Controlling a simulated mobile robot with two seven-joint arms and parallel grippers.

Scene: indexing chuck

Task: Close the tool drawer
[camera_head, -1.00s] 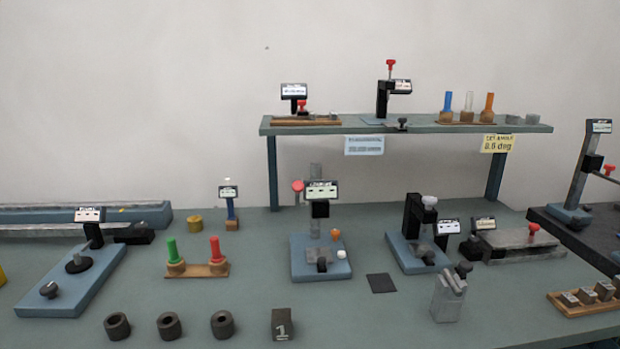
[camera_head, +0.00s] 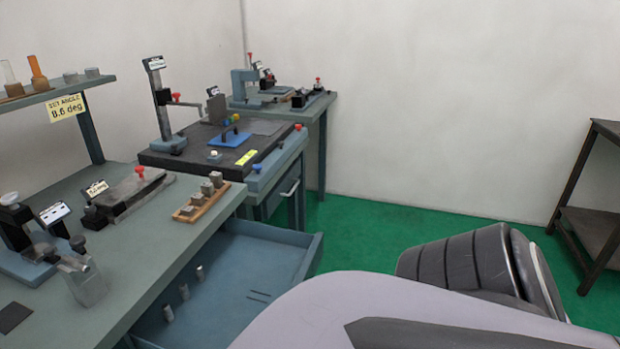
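The blue tool drawer (camera_head: 308,262) stands pulled out from under the front edge of the green workbench, at the lower middle of the head view. A few small metal pieces (camera_head: 168,313) stand inside it, and its floor has dark slots. Its lower front part is hidden behind my own arm (camera_head: 400,312), which fills the lower right. Neither gripper shows in the head view.
The workbench (camera_head: 125,318) holds several gauges and a wooden rack of metal blocks (camera_head: 201,201). A dark surface plate (camera_head: 213,147) on a stand lies beyond the drawer. A dark shelf rack (camera_head: 590,215) stands at the right. Green floor (camera_head: 385,230) is bare between.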

